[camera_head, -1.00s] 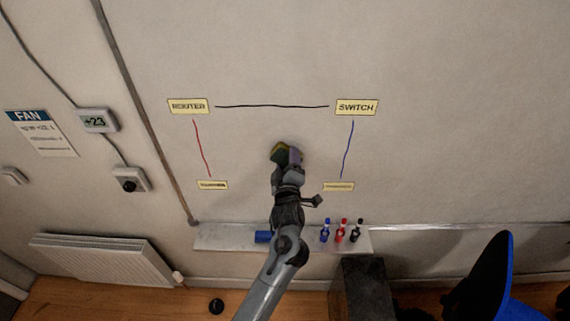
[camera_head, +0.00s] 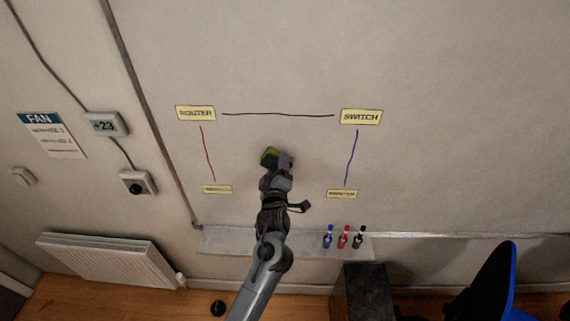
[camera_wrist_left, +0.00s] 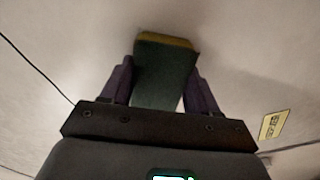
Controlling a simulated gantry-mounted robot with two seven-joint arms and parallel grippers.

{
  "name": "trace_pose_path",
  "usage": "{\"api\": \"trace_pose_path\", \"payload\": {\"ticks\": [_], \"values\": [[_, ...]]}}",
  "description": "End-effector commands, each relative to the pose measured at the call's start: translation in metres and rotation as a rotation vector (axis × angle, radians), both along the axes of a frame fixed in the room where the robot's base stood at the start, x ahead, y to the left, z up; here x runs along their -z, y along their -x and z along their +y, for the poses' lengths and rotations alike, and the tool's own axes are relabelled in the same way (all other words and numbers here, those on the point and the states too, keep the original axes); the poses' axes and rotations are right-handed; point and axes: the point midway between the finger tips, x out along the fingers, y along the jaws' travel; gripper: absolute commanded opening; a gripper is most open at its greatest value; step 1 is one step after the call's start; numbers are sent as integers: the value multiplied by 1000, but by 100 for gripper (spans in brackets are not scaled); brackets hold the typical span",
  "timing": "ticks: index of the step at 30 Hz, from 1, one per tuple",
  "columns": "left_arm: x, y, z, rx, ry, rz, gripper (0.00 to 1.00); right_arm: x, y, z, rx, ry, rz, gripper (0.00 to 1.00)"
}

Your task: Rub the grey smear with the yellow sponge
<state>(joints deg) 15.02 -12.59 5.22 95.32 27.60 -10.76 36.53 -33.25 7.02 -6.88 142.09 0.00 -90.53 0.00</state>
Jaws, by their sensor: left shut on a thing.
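My left gripper (camera_head: 277,166) is shut on the yellow sponge (camera_head: 267,157), which has a dark green side. It holds the sponge up at the whiteboard, between the red line and the blue line. In the left wrist view the sponge (camera_wrist_left: 165,68) sits between the two purple fingers (camera_wrist_left: 160,85), its yellow end toward the board and close to or touching it; I cannot tell which. No grey smear can be made out; the sponge and gripper may hide it. My right gripper is not in view.
ROUTER (camera_head: 195,113) and SWITCH (camera_head: 361,117) labels are on the board, with two smaller labels below. A dark box (camera_head: 365,290) and blue chair (camera_head: 497,285) stand lower right.

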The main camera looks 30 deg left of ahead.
Motion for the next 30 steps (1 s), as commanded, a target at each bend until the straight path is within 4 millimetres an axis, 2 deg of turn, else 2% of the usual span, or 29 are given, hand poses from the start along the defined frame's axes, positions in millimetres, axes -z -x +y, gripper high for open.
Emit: {"api": "trace_pose_path", "payload": {"ticks": [1,30], "values": [[7,4,-7,12,14,11,31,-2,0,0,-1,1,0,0],[6,28,45,11,11,9,31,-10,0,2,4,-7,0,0]]}}
